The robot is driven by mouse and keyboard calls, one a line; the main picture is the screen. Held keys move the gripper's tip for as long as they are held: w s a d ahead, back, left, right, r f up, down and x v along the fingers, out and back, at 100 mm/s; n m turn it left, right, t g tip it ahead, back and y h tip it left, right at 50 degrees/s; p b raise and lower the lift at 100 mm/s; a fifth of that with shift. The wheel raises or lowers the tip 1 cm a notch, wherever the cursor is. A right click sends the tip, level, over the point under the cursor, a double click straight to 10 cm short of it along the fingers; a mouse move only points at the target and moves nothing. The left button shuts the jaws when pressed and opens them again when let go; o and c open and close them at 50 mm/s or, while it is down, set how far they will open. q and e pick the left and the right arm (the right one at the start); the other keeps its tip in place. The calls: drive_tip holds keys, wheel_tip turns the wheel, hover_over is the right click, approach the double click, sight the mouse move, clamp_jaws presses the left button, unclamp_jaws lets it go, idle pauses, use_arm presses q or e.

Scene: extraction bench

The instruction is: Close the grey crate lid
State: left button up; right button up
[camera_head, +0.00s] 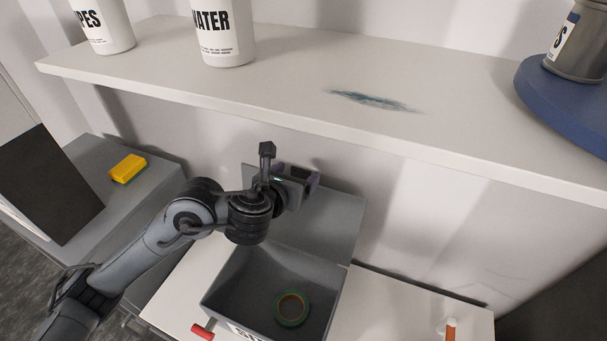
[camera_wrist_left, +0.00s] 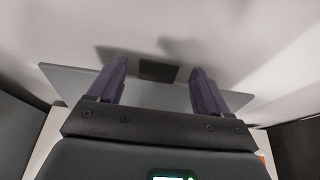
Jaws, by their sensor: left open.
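The grey crate (camera_head: 322,279) stands open in the lower middle of the head view, with a roll of green tape (camera_head: 292,323) inside it. Its grey lid (camera_head: 335,218) is raised steeply at the back of the crate, partly hidden by my left arm. My left gripper (camera_head: 299,176) is open by the lid's upper edge, with its purple fingers on the wall side. My right gripper is not in view.
A white shelf (camera_head: 300,95) with bottles (camera_head: 225,35) and a blue round tray (camera_head: 560,105) runs above and behind the crate. A yellow sponge (camera_head: 128,167) lies on a grey surface at left. A red-handled item (camera_head: 203,331) is beside the crate.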

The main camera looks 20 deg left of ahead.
sight(300, 171)
use_arm(q)
drive_tip(key=shift+b+x, duration=0.6)
drive_tip(key=shift+x, duration=2.15)
